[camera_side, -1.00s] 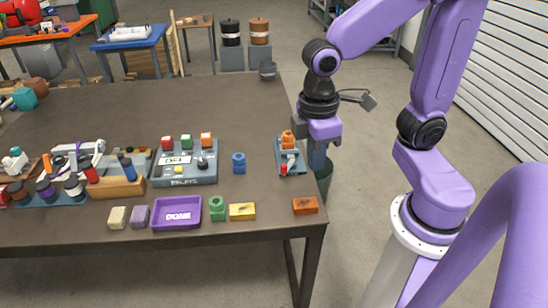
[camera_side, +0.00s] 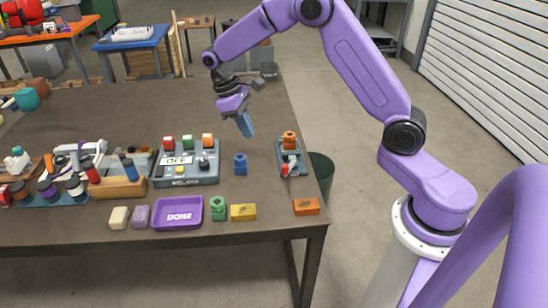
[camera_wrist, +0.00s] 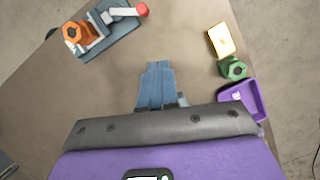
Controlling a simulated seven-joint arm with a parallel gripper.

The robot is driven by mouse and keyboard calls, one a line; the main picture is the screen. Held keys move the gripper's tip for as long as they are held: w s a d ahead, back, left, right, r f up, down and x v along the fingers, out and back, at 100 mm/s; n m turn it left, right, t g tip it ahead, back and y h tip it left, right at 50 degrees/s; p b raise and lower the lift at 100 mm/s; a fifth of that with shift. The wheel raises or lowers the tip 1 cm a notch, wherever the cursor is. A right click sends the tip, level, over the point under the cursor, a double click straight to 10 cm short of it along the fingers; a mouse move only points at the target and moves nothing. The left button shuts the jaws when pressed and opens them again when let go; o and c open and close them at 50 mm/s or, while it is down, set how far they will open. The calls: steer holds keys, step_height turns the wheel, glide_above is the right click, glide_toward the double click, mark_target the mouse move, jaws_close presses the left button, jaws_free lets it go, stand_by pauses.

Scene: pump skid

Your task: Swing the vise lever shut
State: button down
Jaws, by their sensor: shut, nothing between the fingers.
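The vise (camera_side: 293,170) is a small blue-grey fixture near the table's right edge, with an orange part (camera_side: 289,140) at its far end. Its lever has a grey bar and a red knob (camera_side: 285,169) on the near side in the side view. In the wrist view the vise (camera_wrist: 92,46) is at upper left, and the lever bar (camera_wrist: 121,15) lies along it to the red knob (camera_wrist: 142,10). My gripper (camera_side: 248,131) is above the table, left of and behind the vise, apart from it. Its blue fingers (camera_wrist: 158,68) are together and empty.
A blue part (camera_side: 240,164) stands left of the vise. Further left is the relay box (camera_side: 186,176) with coloured buttons. Along the front are a purple tray (camera_side: 178,213), a green part (camera_side: 218,208), a yellow block (camera_side: 243,212) and an orange block (camera_side: 306,207).

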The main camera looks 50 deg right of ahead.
mark_target(290, 164)
steer(key=shift+w+d+f+m+g, duration=0.15)
steer(key=shift+w+d+f+m, duration=0.05)
steer(key=shift+w+d+f, duration=0.4)
steer(key=shift+w+d+f+m+g, duration=0.15)
steer(key=shift+w+d+f+m, duration=0.2)
steer(key=shift+d, duration=0.3)
steer(key=x, duration=1)
steer(key=shift+s+d, duration=0.2)
steer(key=shift+s, duration=0.3)
steer(key=shift+s+d, duration=0.15)
steer(key=shift+s, duration=0.3)
steer(key=shift+s+d, duration=0.3)
steer(key=shift+s, duration=0.55)
